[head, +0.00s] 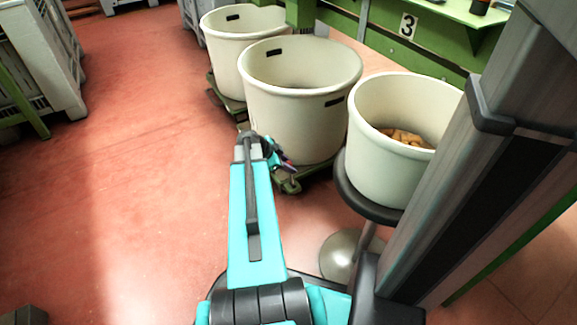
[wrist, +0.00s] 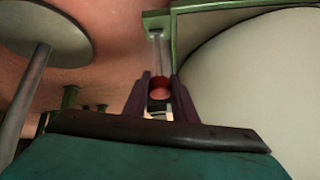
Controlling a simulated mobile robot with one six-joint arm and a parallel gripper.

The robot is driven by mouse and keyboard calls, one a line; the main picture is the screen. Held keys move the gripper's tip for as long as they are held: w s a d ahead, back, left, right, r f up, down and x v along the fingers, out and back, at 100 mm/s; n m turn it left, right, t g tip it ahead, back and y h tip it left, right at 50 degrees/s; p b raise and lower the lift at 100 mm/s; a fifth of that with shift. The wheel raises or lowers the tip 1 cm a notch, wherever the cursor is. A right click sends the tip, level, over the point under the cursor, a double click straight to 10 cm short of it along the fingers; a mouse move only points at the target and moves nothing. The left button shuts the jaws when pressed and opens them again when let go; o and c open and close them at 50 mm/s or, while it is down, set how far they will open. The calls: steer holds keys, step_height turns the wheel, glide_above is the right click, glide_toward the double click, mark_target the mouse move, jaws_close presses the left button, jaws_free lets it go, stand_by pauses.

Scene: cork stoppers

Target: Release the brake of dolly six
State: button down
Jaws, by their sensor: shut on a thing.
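In the head view a large cream tub (head: 300,100) stands on a low green dolly (head: 312,170). No number on this dolly can be read. My gripper (head: 284,163) is low at the dolly's near corner, mostly hidden by my arm. In the wrist view my gripper (wrist: 160,98) is shut on a red knob (wrist: 160,88), with a dark finger on each side. The knob sits at the near end of a pale lever (wrist: 157,52). The lever runs to a green bracket (wrist: 156,22) at the dolly's frame. The lever's exact angle is hard to judge.
A cream tub with corks (head: 398,112) stands on a round dark stand (head: 358,196) just right of my gripper. Another tub (head: 232,45) on a dolly stands behind left. The red floor at left is clear.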

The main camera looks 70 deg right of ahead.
steer(key=c, duration=1.5)
jaws_free()
steer(key=shift+a+f, duration=0.15)
steer(key=shift+f, duration=0.3)
steer(key=shift+o, duration=0.2)
steer(key=shift+r, duration=0.2)
steer(key=p+v, duration=0.4)
steer(key=v, duration=0.9)
steer(key=shift+w+r+p, duration=0.15)
steer(key=shift+r+p, duration=0.2)
steer(key=shift+p, duration=0.05)
